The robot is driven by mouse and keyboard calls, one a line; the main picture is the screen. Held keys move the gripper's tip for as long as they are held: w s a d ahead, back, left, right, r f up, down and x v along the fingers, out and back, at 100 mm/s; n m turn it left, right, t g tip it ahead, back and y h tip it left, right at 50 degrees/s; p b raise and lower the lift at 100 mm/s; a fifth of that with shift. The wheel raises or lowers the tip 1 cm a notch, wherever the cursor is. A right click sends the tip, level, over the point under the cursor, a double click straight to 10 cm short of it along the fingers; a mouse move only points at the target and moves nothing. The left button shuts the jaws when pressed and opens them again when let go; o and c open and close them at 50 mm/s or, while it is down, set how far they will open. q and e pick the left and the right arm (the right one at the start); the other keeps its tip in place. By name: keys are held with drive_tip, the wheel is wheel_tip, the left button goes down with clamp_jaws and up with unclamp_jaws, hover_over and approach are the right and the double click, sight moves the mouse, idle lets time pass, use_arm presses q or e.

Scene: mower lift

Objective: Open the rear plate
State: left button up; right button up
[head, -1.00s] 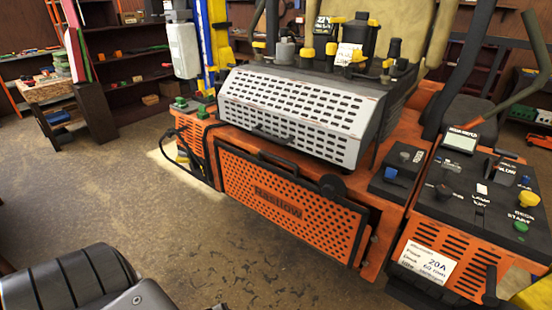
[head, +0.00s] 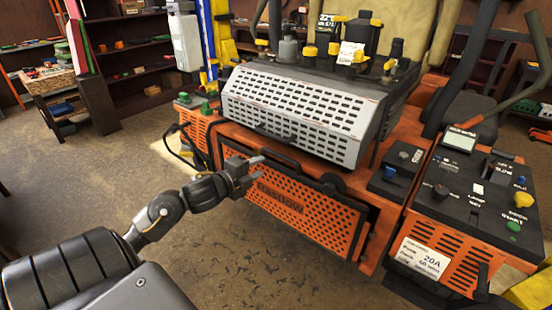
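The rear plate (head: 312,221) is an orange perforated panel on the machine's low front face in the head view. It has a black bar handle (head: 279,157) along its top edge and a round black knob (head: 333,183) near its upper right corner. A dark gap shows along its right side. My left gripper (head: 259,168) is in front of the plate's upper left part, just left of and below the bar handle. Its fingers look apart with nothing between them. It hides part of the plate's left side. My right gripper is not in view.
A white slotted cover (head: 300,108) with its own black handle sits above the plate. Control panels (head: 465,185) with knobs stand at the right. A black cable (head: 187,145) hangs left of the plate. The floor (head: 90,180) in front is mostly clear.

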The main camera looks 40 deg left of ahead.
sight(279, 157)
use_arm(q)
drive_tip(key=w, duration=0.3)
drive_tip(key=w+f+p, duration=0.1)
drive_tip(key=w, duration=0.4)
drive_tip(key=shift+w+a+f+p, duration=0.1)
drive_tip(key=shift+w+f+p, duration=0.2)
drive_tip(key=shift+p, duration=0.1)
drive_tip(key=shift+w+f, duration=0.15)
drive_tip(key=shift+w, duration=0.35)
clamp_jaws()
